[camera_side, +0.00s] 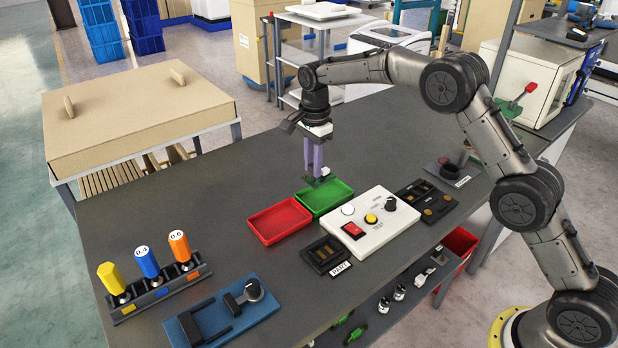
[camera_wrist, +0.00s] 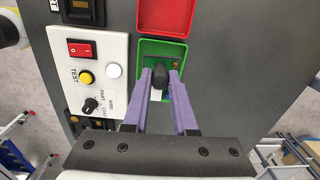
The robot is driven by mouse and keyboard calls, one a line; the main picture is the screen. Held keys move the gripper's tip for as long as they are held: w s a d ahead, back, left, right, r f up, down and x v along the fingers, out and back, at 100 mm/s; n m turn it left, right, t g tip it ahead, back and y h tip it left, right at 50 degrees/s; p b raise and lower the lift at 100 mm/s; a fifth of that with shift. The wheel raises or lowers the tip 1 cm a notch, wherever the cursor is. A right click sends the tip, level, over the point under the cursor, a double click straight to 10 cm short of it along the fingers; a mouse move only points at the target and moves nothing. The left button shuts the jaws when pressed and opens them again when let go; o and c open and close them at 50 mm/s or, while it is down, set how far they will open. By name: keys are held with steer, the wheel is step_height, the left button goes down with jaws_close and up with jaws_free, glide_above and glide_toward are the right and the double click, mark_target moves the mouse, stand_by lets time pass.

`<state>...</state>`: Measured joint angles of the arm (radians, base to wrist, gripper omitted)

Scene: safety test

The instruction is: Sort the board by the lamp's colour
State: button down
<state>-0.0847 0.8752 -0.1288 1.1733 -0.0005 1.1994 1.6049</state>
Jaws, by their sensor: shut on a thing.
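My gripper (camera_side: 316,172) points down at the green tray (camera_side: 335,203). Its purple fingers are shut on the black knob (camera_wrist: 160,76) of a small green board (camera_wrist: 175,66). In the wrist view the board lies within the outline of the green tray (camera_wrist: 146,46). In the side view the board (camera_side: 313,182) shows at the tray's back edge; I cannot tell whether it touches the tray. The red tray (camera_side: 280,221) beside it looks empty. The white test box (camera_side: 372,222) carries a round lamp (camera_side: 348,210) that looks white, a yellow button (camera_side: 371,219), a red switch (camera_side: 348,210) and a black dial (camera_side: 391,204).
A dark PART holder (camera_side: 325,254) stands in front of the box, and another dark fixture (camera_side: 427,201) behind it. A rack with coloured-handled drivers (camera_side: 155,290) and a blue fixture (camera_side: 222,318) lie at the front left.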

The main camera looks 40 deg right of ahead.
mark_target(320, 181)
steer(key=d+f, duration=0.2)
steer(key=shift+w+d+f+m, duration=0.15)
steer(key=shift+w+d+m, duration=0.15)
steer(key=shift+f, duration=1.35)
steer(key=shift+f, duration=0.95)
stand_by(0.9)
steer(key=c, duration=0.6)
jaws_free()
steer(key=shift+c, duration=0.2)
steer(key=shift+r, duration=3.55)
